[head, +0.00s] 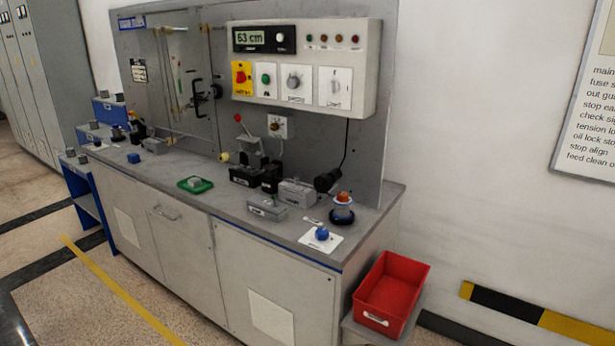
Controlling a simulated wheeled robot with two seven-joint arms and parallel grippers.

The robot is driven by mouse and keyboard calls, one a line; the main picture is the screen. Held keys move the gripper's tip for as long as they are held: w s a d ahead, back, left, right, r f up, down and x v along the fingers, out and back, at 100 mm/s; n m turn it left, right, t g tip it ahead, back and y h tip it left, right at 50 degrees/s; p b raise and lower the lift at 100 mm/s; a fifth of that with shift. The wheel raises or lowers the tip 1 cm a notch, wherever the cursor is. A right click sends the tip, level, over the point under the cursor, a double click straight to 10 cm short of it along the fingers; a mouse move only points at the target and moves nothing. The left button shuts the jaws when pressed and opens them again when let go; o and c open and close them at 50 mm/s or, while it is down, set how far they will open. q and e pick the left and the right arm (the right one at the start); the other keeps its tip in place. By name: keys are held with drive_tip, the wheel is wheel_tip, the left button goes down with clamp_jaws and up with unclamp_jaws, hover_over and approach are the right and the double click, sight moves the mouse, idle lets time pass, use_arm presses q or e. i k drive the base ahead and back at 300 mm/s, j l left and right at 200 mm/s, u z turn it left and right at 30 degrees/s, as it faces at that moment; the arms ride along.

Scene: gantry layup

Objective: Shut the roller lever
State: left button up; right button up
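A lever with a red ball knob (238,118) rises from a small grey and black mechanism (248,163) on the worktop. Its shaft leans up and to the left. It looks like the roller lever, but I see no label on it, and the parts below it are too small to tell whether rollers are closed. Neither of my grippers shows in the head view.
The grey bench (190,245) runs along the wall, with a control panel (305,65) above it. A green tray (195,184), grey boxes (297,192) and a red-topped device (342,208) stand on it. A red bin (391,292) is at the right end. The floor in front is clear.

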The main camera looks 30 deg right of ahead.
sight(252, 146)
drive_tip(key=z, duration=0.65)
drive_tip(key=i+l+z, duration=0.15)
drive_tip(key=i+l, duration=0.15)
drive_tip(key=i+l+z, duration=0.2)
drive_tip(key=i, duration=0.3)
drive_tip(key=i+l+z, duration=0.15)
drive_tip(key=i, duration=0.3)
